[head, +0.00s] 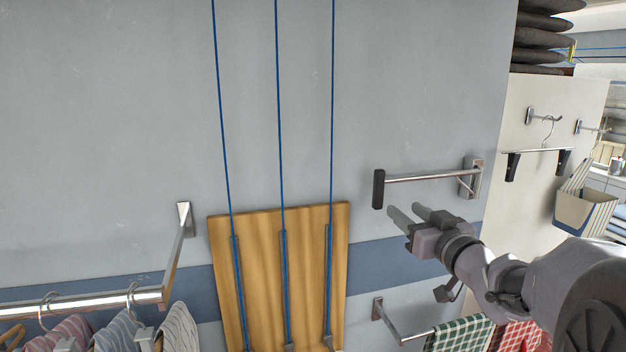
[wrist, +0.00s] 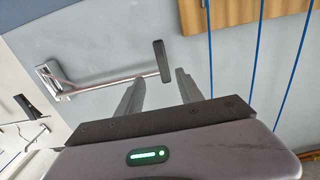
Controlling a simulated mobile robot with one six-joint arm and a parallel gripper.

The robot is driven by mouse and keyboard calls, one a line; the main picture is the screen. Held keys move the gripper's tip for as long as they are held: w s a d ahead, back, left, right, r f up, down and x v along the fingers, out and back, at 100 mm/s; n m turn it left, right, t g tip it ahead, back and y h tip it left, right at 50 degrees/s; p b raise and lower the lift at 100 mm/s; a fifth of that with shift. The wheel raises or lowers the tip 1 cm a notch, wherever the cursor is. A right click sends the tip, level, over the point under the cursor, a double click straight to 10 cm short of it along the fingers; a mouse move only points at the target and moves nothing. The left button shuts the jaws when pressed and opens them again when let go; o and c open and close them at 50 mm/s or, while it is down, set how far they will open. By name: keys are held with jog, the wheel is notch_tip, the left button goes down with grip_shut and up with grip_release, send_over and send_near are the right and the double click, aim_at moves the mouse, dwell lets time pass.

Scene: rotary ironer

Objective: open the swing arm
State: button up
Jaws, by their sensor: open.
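The swing arm (head: 425,177) is a metal bar on a wall bracket (head: 472,178), with a dark upright grip (head: 378,188) at its free left end. In the head view my gripper (head: 404,214) is just below the bar, with its fingers pointing left toward the grip. I cannot tell how far the fingertips are from the grip.
A wooden board (head: 262,265) with blue cords stands left of the swing arm. A rail (head: 80,303) with hanging clothes is at the lower left. A lower bar (head: 390,322) and checked cloths (head: 460,335) are below my arm.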

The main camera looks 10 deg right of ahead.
aim_at(381, 193)
jog(key=w, duration=0.4)
jog(key=w+p, duration=0.1)
jog(key=w, duration=0.3)
jog(key=w+p, duration=0.1)
jog(key=w, duration=0.3)
jog(key=shift+a, duration=0.35)
jog(key=shift+w+a, duration=0.15)
jog(key=shift+w, duration=0.3)
jog(key=shift+s, duration=0.15)
jog(key=shift+c, duration=0.8)
grip_shut()
